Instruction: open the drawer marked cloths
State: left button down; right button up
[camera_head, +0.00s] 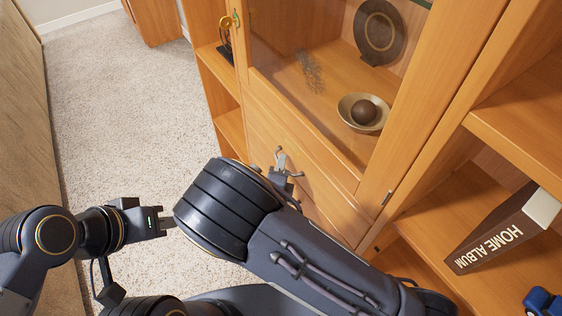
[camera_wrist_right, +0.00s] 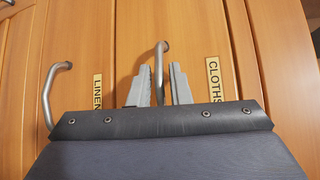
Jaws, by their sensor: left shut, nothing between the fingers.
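The drawer marked cloths (camera_wrist_right: 235,50) shows in the right wrist view, with its CLOTHS label (camera_wrist_right: 213,80) to the right of a curved metal handle (camera_wrist_right: 160,70). Its front looks flush with the wood around it. My right gripper (camera_wrist_right: 160,88) is open, with one finger on each side of this handle; a gap shows on both sides. In the head view my right gripper (camera_head: 284,171) is at the drawer fronts below the glass cabinet, partly hidden by my arm. My left gripper (camera_head: 168,222) is shut and empty, over the carpet away from the drawers.
A LINEN label (camera_wrist_right: 97,92) and another handle (camera_wrist_right: 50,95) are to the left. A glass-fronted cabinet above holds a bowl with a dark ball (camera_head: 363,112) and a round plate (camera_head: 380,32). An album (camera_head: 500,230) stands on the right shelf. Carpet (camera_head: 120,110) at left is clear.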

jog(key=shift+w, duration=0.25)
grip_shut()
